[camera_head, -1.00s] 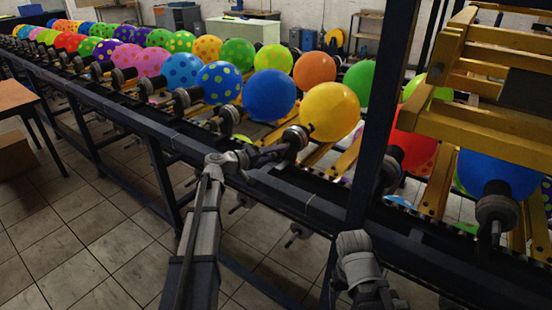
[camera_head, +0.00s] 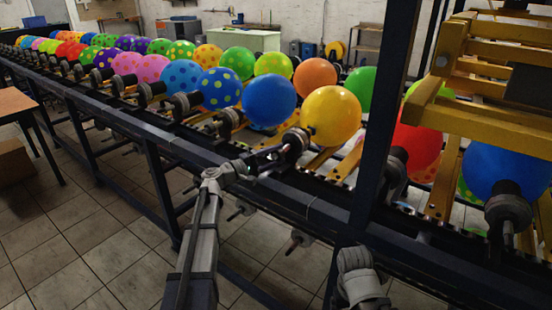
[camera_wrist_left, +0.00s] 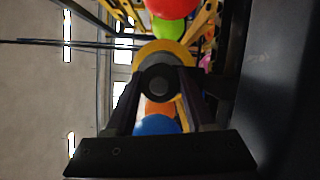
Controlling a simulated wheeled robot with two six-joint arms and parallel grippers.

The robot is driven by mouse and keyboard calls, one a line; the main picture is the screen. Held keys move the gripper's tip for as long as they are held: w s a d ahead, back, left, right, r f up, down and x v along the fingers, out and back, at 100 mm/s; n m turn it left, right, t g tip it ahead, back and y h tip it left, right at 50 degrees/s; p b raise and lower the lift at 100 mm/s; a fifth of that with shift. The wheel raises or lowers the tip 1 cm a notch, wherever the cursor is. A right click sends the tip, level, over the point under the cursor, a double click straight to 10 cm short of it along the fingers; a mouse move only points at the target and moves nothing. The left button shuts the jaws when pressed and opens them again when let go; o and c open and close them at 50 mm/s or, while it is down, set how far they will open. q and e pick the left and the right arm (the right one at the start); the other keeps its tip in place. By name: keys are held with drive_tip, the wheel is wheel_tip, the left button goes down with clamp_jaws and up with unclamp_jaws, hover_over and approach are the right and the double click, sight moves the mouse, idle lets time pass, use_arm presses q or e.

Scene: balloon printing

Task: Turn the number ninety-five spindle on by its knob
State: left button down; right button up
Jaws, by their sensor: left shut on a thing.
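The spindle with the plain yellow balloon (camera_head: 331,114) stands at the machine's near rail, right of the middle in the head view. Its dark round body (camera_head: 296,141) faces me. My left gripper (camera_head: 280,155) reaches over the rail and is shut on the spindle's knob. In the left wrist view the round dark knob (camera_wrist_left: 159,84) lies between the two fingers, with the yellow balloon (camera_wrist_left: 178,50) behind it. No number can be read on the spindle. My right arm (camera_head: 358,275) shows at the bottom, but its fingertips cannot be made out.
A long row of spindles with coloured balloons (camera_head: 220,88) runs to the far left. A dark upright post (camera_head: 382,120) stands right of the yellow balloon. Yellow slatted frames (camera_head: 490,95) fill the right. A wooden table (camera_head: 14,103) is at the left. Tiled floor lies in front.

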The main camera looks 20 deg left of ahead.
idle(0.5)
use_arm(q)
drive_tip(key=shift+c, duration=1.3)
unclamp_jaws()
drive_tip(key=shift+b+v, duration=0.3)
drive_tip(key=shift+v, duration=3.65)
drive_tip(key=shift+w+d, duration=0.1)
drive_tip(key=shift+w, duration=0.05)
drive_tip(key=x, duration=0.7)
drive_tip(key=shift+w+d+p, duration=0.2)
drive_tip(key=shift+p, duration=0.1)
